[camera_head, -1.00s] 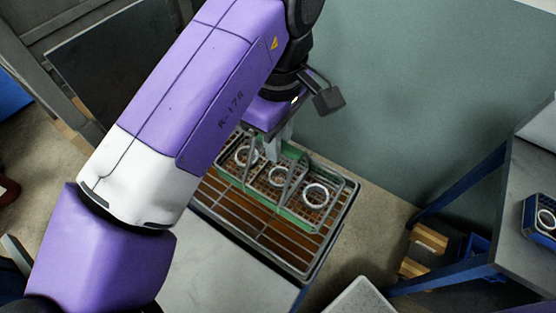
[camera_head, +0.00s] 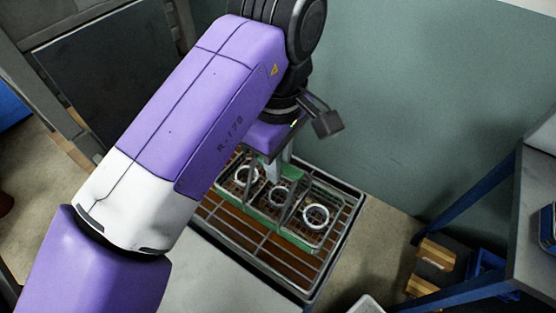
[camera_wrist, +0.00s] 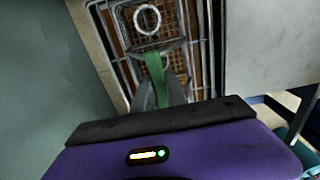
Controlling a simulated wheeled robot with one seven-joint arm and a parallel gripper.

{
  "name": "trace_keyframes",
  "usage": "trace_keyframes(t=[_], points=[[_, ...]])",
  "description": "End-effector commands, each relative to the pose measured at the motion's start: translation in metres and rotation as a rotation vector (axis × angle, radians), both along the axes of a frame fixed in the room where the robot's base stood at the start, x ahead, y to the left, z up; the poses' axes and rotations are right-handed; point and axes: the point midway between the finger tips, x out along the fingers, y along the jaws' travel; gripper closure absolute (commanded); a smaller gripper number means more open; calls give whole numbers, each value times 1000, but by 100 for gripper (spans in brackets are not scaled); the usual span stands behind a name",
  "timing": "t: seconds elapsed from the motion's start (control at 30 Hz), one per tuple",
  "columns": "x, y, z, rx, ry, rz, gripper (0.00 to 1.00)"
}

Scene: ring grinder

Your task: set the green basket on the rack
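In the wrist view my gripper (camera_wrist: 160,92) appears closed about the handle, with a green strip between the grey fingers. One ring (camera_wrist: 147,19) shows beyond them. My arm hides the rack's left part.
A green-grey wall (camera_head: 400,100) stands behind the rack. A grey table (camera_head: 535,215) with blue legs is at right, with wooden blocks (camera_head: 433,254) and a blue bin (camera_head: 487,264) below it. A pale grey surface (camera_head: 215,275) is in front of the rack.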

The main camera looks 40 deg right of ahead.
Motion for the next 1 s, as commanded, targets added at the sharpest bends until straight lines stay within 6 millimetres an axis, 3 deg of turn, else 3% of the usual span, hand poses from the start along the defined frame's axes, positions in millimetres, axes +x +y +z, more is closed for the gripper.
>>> trace_keyframes(t=[0.03, 0.1, 0.53, 1.0], points=[[0, 0, 0, 0, 0, 0, 74], [0, 0, 0, 0, 0, 0, 62], [1, 0, 8, 2, -2, 0, 62], [1, 0, 96, 1, -4, 0, 62]])
